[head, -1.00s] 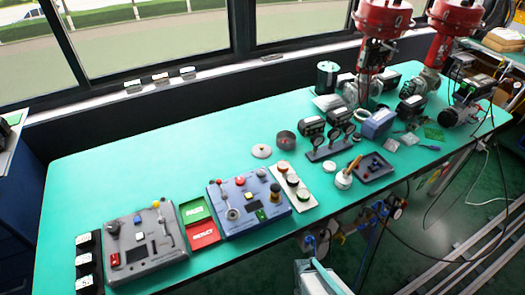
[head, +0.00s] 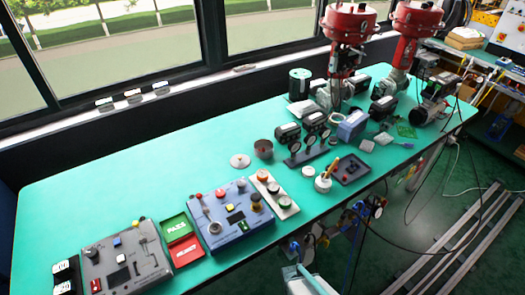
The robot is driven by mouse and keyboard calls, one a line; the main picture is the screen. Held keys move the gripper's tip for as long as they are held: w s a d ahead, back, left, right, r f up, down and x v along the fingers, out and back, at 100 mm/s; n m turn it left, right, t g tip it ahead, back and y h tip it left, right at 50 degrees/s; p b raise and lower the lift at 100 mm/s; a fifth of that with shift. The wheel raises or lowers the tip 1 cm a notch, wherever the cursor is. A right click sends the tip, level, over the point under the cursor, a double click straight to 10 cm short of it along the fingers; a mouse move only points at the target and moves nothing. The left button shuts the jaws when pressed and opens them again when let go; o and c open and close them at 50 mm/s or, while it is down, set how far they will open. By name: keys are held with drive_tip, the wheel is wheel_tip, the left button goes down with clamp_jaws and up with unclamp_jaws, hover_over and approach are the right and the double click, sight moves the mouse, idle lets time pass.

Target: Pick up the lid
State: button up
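A round, flat, light grey lid with a small knob at its centre (head: 240,160) lies on the green tabletop (head: 130,185). Just to its right stands a dark open round can (head: 263,149); the two are apart. A smaller white round piece (head: 308,171) lies farther right, near a white pot (head: 323,184) with a wooden-looking handle. My gripper does not show in this view.
Control boxes (head: 125,260) (head: 230,214), green and red trays (head: 177,228) (head: 186,250) and a button strip (head: 273,194) line the front edge. A gauge stand (head: 308,155) and red valve actuators (head: 348,22) stand right and behind. Table left of the lid is clear.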

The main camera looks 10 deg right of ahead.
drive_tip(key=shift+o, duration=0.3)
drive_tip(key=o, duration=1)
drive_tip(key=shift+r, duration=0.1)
